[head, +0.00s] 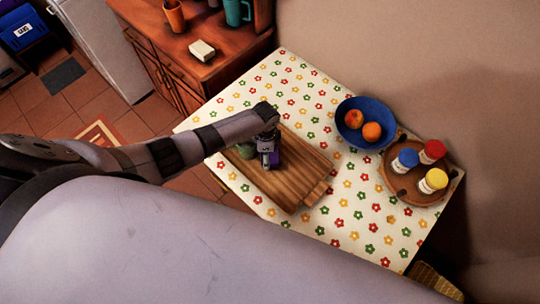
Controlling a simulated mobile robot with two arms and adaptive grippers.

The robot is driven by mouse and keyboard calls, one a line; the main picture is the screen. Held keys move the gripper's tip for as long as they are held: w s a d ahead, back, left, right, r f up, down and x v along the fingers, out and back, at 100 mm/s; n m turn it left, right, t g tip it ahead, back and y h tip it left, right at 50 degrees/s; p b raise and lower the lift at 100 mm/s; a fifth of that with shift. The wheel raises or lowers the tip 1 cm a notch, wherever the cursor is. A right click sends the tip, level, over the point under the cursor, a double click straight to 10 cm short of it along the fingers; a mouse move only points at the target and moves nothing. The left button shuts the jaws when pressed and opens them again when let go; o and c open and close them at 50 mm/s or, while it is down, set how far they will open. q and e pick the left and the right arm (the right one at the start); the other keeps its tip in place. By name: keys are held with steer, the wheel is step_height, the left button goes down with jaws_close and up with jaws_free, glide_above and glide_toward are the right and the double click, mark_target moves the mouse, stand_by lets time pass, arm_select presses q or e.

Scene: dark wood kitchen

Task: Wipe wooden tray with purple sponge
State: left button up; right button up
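The wooden tray (298,183) lies at an angle on the table with the flowered cloth, its handle end toward the lower right. My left gripper (268,160) is over the upper left part of the tray, pointing down. A small purple patch, which looks like the purple sponge (277,156), shows right at its fingers. Most of it is hidden by the gripper, and I cannot tell whether the fingers are closed on it or whether it touches the tray. My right gripper is not in view.
A green round thing (245,151) sits at the tray's left end, partly behind my arm. A blue bowl (351,139) with fruit and a round wooden tray (424,197) with several capped jars stand to the right. The cloth (350,225) below the wooden tray is clear.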

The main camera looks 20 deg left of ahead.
mark_target(278, 165)
arm_select(q)
steer(key=shift+a+r, duration=0.1)
steer(key=shift+a, duration=0.25)
steer(key=shift+s+d+p, duration=0.2)
steer(key=shift+d+p, duration=0.1)
steer(key=shift+d, duration=0.15)
steer(key=shift+s+d+p, duration=0.2)
steer(key=shift+d+p, duration=0.1)
steer(key=shift+d, duration=0.15)
steer(key=shift+s+d, duration=0.2)
steer(key=shift+d, duration=0.65)
steer(key=shift+s+d+p, duration=0.2)
steer(key=shift+d, duration=0.25)
steer(key=shift+s+d+p, duration=0.2)
steer(key=shift+d, duration=0.25)
steer(key=shift+s+d+f, duration=0.25)
steer(key=shift+d+f, duration=0.05)
steer(key=shift+d, duration=0.1)
steer(key=shift+r, duration=0.1)
step_height(278, 165, up, 2)
steer(key=shift+w+r+p, duration=0.15)
steer(key=shift+r+p, duration=0.05)
steer(key=shift+p, duration=0.6)
steer(key=shift+r, duration=0.3)
steer(key=shift+a+r, duration=0.1)
steer(key=shift+r, duration=1.4)
